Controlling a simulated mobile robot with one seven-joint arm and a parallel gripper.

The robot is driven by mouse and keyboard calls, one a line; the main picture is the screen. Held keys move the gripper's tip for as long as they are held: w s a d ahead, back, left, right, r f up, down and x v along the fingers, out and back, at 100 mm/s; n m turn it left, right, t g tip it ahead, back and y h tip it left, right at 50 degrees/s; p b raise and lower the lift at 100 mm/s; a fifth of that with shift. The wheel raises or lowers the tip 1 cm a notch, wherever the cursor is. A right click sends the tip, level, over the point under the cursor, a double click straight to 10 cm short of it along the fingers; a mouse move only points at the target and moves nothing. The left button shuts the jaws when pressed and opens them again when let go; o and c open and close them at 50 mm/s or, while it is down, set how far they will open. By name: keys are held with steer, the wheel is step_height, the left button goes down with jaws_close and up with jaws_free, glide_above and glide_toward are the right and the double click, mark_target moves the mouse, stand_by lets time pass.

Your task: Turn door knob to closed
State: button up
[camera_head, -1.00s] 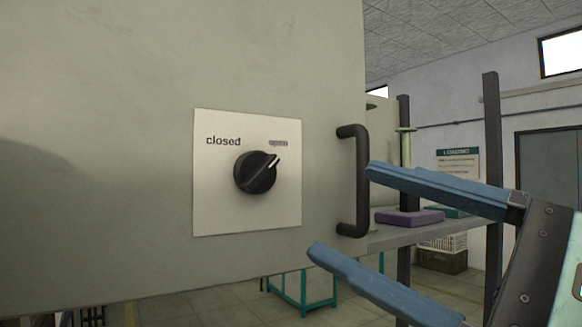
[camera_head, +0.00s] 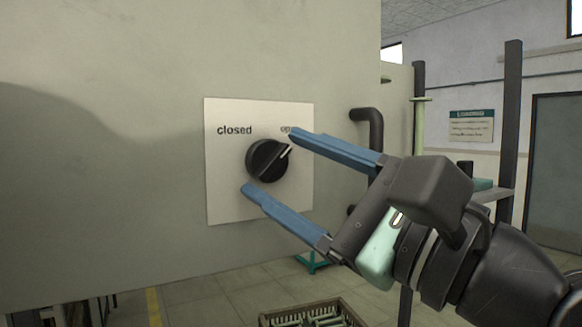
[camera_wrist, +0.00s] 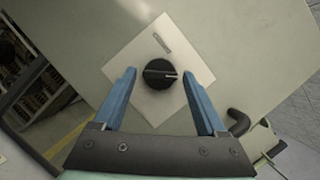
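The black door knob (camera_head: 267,160) sits on a white label plate (camera_head: 225,200) on the grey door (camera_head: 120,200). Its white pointer aims up and right, at the word "open", which a finger partly covers in the head view; "closed" stands at upper left. My gripper (camera_head: 268,163) is open, its two blue fingers pointing at the plate, one at the knob's upper right, one at its lower left. In the wrist view the knob (camera_wrist: 159,74) shows between and a little beyond the fingertips. I cannot tell whether either finger touches it.
A black door handle (camera_head: 375,150) stands out to the right of the plate, behind my gripper in the head view. A crate (camera_head: 335,304) is on the floor below. Dark uprights (camera_head: 512,100) of a rack stand at the right.

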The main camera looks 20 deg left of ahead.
jaws_close()
steer(key=n, duration=0.1)
steer(key=n+g, duration=0.1)
steer(key=n, duration=0.1)
steer(key=n+g+p, duration=0.1)
steer(key=n, duration=0.1)
steer(key=shift+r+h, duration=0.3)
steer(key=n, duration=0.2)
steer(key=n+g+h+p, duration=0.1)
steer(key=n, duration=0.1)
steer(key=shift+w+r+n+h, duration=0.1)
steer(key=shift+r+n+h, duration=0.05)
steer(key=shift+n+h, duration=0.2)
steer(key=n+h+p, duration=0.1)
steer(key=n+h, duration=0.1)
steer(key=n, duration=0.2)
steer(key=shift+r, duration=0.15)
steer(key=shift+n+h, duration=0.75)
steer(key=shift+n, duration=0.9)
steer(key=shift+t, duration=0.3)
